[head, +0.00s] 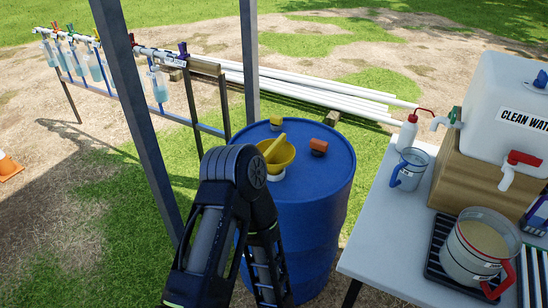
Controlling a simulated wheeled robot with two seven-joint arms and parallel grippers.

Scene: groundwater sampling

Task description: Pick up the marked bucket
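No vessel is plainly readable as the marked bucket. A pale, wide pail-like vessel with a red handle (462,262) stands upright at the lower right, with tan contents and a small dark-and-white mark on its side. It rests on a black slatted tray (434,268) on the white table (372,250). A smaller clear jug with a blue handle (412,174) stands farther back on the same table. A bent black arm of mine rises in front of the blue barrel, apart from both vessels. Neither gripper shows.
A clean water tank (495,95) with a red tap sits on a wooden stand (470,178). A red-topped wash bottle (406,134) stands nearby. The blue barrel (325,215) holds a yellow funnel (280,155). A post, hanging-bottle rack and white pipes (320,95) lie beyond.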

